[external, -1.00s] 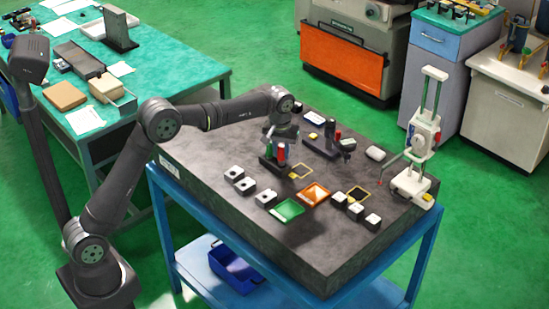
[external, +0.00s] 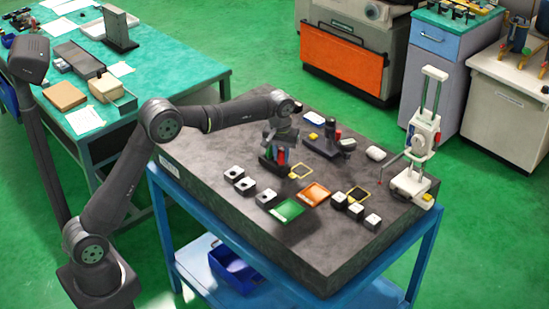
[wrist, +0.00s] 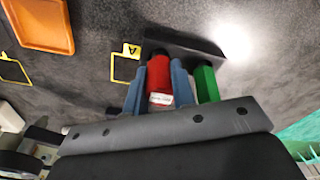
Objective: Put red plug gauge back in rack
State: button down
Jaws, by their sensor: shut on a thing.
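The red plug gauge (wrist: 159,72) stands between my gripper's two blue-grey fingers in the wrist view, a white label on its side. My gripper (wrist: 157,92) is shut on it. Its far end meets the black rack (wrist: 205,43); how deep it sits is hidden. A green plug gauge (wrist: 206,84) stands in the same rack, just right of the right finger. In the external view my gripper (external: 281,150) is low over the rack (external: 267,164) and covers the gauge tops. The red gauge (external: 282,157) shows only in part there.
A second dark stand (external: 325,148) with a red-topped piece is behind, to the right. A yellow outlined square (external: 301,171), an orange tray (external: 314,194), a green tray (external: 287,210) and several small blocks lie in front. A height gauge (external: 424,140) stands at right.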

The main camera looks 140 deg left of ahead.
jog(key=shift+f, duration=0.45)
dwell(0.3)
jog(key=c, duration=1.1)
grip_release()
jog(key=shift+r, duration=0.1)
jog(key=r, duration=0.5)
jog(key=d+r, duration=0.1)
jog(key=r, duration=1.1)
jog(key=shift+w+d+r, duration=0.1)
jog(key=shift+w+d, duration=0.05)
jog(key=shift+w, duration=0.25)
jog(key=f, duration=0.5)
jog(key=a+f, duration=0.1)
jog(key=f, duration=1.1)
jog(key=shift+s+a+f, duration=0.15)
jog(key=shift+s+f, duration=0.05)
jog(key=shift+s, duration=0.2)
jog(key=shift+r, duration=0.1)
